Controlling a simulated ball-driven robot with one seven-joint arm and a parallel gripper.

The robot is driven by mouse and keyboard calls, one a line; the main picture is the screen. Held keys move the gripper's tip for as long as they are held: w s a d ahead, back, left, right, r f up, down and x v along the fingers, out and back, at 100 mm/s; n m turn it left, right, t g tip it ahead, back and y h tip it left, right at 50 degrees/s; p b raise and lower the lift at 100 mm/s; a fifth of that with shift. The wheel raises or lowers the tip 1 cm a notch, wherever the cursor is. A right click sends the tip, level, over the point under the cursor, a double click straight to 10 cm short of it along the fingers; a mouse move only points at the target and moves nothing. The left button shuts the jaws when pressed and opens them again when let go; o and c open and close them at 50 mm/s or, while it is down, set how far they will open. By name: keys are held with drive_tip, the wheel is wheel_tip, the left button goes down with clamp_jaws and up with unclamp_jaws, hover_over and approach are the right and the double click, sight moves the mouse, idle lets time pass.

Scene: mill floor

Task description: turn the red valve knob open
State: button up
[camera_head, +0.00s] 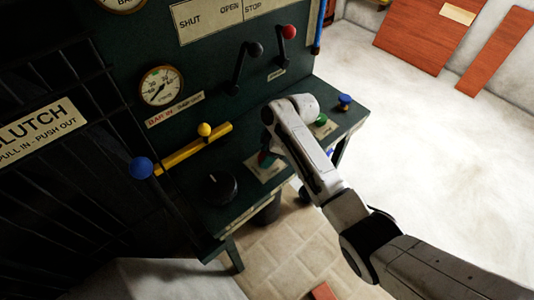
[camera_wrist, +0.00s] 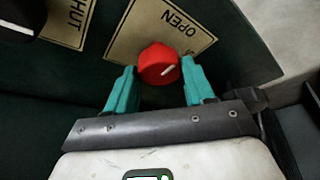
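The red valve knob (camera_wrist: 158,63) is round with a white pointer line toward its lower right edge in the wrist view. It sits on a cream plate (camera_wrist: 122,47) marked OPEN. My gripper (camera_wrist: 158,80) is open, with a teal finger on each side of the knob. The right finger looks very close to the knob and the left finger seems to have a small gap; contact cannot be told.
A black knob (camera_head: 220,189) stands left of my gripper on the green bench. A yellow bar (camera_head: 190,149), two levers and a gauge (camera_head: 161,86) are behind. Open floor (camera_head: 440,130) lies right.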

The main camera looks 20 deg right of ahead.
drive_tip(key=o, duration=0.3)
drive_tip(key=shift+o, duration=0.2)
drive_tip(key=v, duration=1)
drive_tip(key=shift+r+b, duration=0.3)
drive_tip(key=shift+r, duration=0.05)
drive_tip(key=shift+d, duration=0.1)
drive_tip(key=s+a+f+m+h, duration=0.1)
drive_tip(key=s+f+m, duration=0.3)
drive_tip(key=s, duration=0.5)
drive_tip(key=s+a+f+m, duration=0.1)
drive_tip(key=s+f+m, duration=0.2)
drive_tip(key=s+f, duration=0.4)
drive_tip(key=s+d+m+h, duration=0.1)
drive_tip(key=s+d+m, duration=0.2)
drive_tip(key=s, duration=0.7)
drive_tip(key=s+d+m+g+h, duration=0.1)
drive_tip(key=s+d+m+h, duration=0.1)
drive_tip(key=s, duration=0.8)
drive_tip(key=shift+s+d+r+m, duration=0.25)
drive_tip(key=shift+d+r+m, duration=0.15)
drive_tip(key=shift+m, duration=0.3)
